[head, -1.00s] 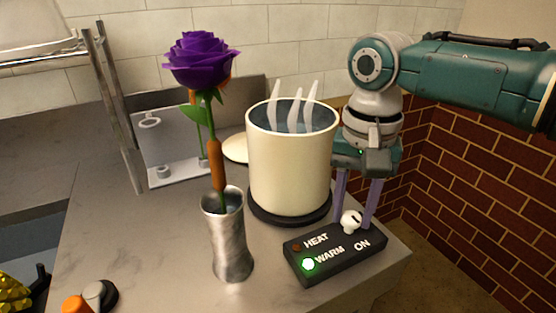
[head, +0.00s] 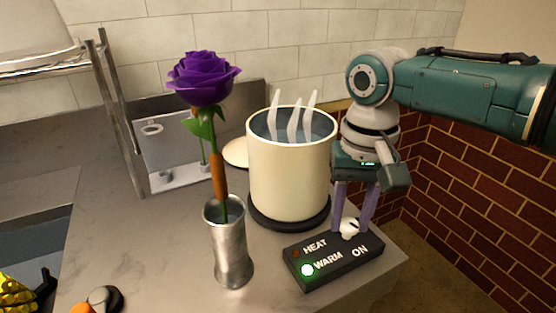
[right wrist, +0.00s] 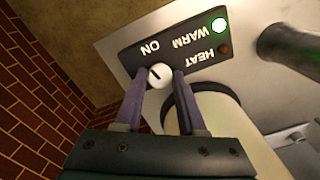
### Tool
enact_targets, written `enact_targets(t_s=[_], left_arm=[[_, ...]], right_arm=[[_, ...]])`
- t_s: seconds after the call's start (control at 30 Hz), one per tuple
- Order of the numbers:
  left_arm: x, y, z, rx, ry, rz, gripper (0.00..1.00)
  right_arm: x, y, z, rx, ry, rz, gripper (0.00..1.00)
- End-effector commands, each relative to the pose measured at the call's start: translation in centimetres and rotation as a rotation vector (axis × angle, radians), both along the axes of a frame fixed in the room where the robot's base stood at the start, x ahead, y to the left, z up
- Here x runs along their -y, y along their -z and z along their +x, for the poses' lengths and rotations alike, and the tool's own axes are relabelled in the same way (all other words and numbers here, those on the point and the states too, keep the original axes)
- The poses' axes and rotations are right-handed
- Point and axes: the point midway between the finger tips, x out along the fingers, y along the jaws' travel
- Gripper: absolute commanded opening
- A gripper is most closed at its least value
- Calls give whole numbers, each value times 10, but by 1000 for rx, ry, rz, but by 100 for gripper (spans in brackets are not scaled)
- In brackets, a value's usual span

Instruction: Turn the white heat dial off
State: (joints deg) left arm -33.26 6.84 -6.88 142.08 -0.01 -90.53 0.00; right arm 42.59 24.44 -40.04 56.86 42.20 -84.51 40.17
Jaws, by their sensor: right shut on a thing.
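The white heat dial (head: 349,227) sits on a black control box (head: 335,262) marked HEAT, WARM and ON. My right gripper (head: 351,229) points down at the box with its two purple fingers on either side of the dial, shut on it. The right wrist view shows the dial (right wrist: 159,75) between the fingertips, with a dark line across its face. A green light (head: 307,270) glows beside WARM; the small light beside HEAT (head: 295,254) is dark reddish.
A cream pot (head: 290,175) with white steam shapes stands on a black round base just behind the box. A metal vase (head: 229,245) holding a purple rose (head: 204,77) stands to the left. A brick wall (head: 470,190) is at the right.

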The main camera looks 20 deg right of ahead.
Motion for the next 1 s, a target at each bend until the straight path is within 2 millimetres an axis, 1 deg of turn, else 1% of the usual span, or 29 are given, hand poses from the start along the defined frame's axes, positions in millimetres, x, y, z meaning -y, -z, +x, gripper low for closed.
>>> enact_targets(t_s=[0.03, 0.1, 0.4, 1.0], left_arm=[[0, -6, 0, 0, 0, 0, 93], [0, -9, 0, 0, 0, 0, 93], [0, -18, 0, 0, 0, 0, 93], [0, -26, 0, 1, 1, 1, 93]], right_arm=[[-1, -3, 0, -2, -40, 2, 0], [-1, -3, 0, -2, -107, 1, 0], [-1, -2, 0, -1, -393, 2, 0], [-1, -1, 1, 2, -957, 2, 0]])
